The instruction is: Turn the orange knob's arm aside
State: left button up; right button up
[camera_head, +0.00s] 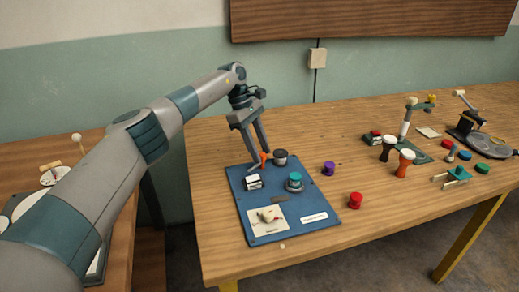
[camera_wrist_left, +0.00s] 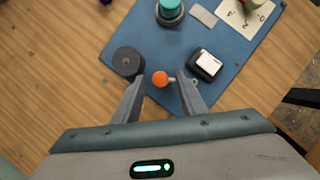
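The orange knob (camera_head: 263,158) sits near the far edge of the blue board (camera_head: 313,197). In the left wrist view the round orange knob (camera_wrist_left: 160,78) has a short grey piece beside it on the right, toward a finger. My left gripper (camera_head: 260,159) reaches down over it from above. In the left wrist view the fingers of my left gripper (camera_wrist_left: 159,82) are apart, one on each side of the knob, with a small gap on both sides. The knob's arm is mostly hidden, so its direction is unclear. My right gripper is not in view.
A dark round knob (camera_wrist_left: 128,61) stands close to the left finger in the wrist view, and a black-and-white switch (camera_wrist_left: 206,65) close to the right one. A teal knob (camera_head: 295,181) is on the board. Purple (camera_head: 328,168) and red (camera_head: 355,200) pieces stand right of it.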

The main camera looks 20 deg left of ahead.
pick_arm(q)
jog(key=shift+r, duration=0.1)
